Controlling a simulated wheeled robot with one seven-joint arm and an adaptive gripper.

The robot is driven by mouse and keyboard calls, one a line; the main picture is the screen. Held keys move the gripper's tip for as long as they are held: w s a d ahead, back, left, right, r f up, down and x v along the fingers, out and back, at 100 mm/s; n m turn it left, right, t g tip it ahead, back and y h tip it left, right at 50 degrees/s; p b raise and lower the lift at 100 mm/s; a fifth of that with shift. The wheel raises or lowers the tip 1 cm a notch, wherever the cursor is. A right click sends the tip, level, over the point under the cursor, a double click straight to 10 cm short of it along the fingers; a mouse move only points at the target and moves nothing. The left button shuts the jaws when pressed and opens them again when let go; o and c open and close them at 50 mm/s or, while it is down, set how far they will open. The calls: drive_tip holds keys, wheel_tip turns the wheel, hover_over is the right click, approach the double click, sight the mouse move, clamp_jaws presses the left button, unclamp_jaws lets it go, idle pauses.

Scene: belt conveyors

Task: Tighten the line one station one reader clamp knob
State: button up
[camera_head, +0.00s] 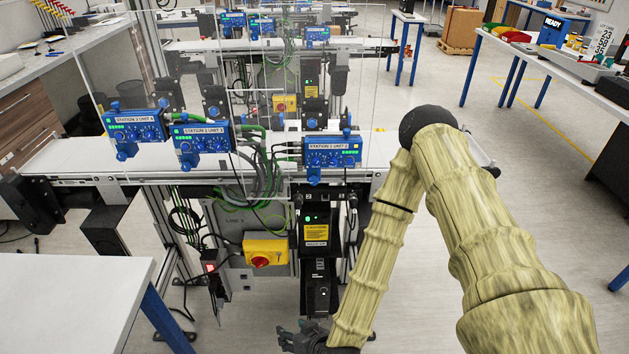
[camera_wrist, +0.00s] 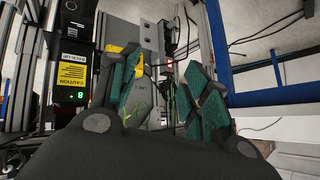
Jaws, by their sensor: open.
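Three blue station units stand along the near conveyor: a left unit (camera_head: 134,129), a middle unit (camera_head: 203,138) and a right unit (camera_head: 332,152). Each has small blue knobs around its body; their labels are too small to read surely. I cannot tell which part is the line one station one reader clamp knob. My gripper (camera_head: 302,338) is low at the bottom of the head view, below and apart from the units. In the wrist view, its teal fingers (camera_wrist: 165,88) are spread with nothing between them, facing the conveyor's underside.
A yellow box with a red switch (camera_head: 265,252) and a black box with a caution label (camera_head: 316,229) hang under the near conveyor (camera_head: 75,160). A clear guard panel rises above it. A white table (camera_head: 70,285) stands at lower left. Cables hang around the legs.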

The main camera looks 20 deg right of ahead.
drive_tip(key=w+d+r+m+t+h+p, duration=0.2)
drive_tip(key=w+r+t, duration=0.4)
drive_tip(key=w+r, duration=0.55)
drive_tip(key=m+t+h+p, duration=0.1)
drive_tip(key=m+t+h, duration=0.2)
drive_tip(key=h, duration=0.4)
approach(314, 182)
drive_tip(key=p+x, duration=0.4)
drive_tip(key=x, duration=0.4)
drive_tip(key=shift+w+d+p, duration=0.1)
drive_tip(key=shift+w+p, duration=0.2)
drive_tip(key=shift+w, duration=0.05)
drive_tip(key=c, duration=1)
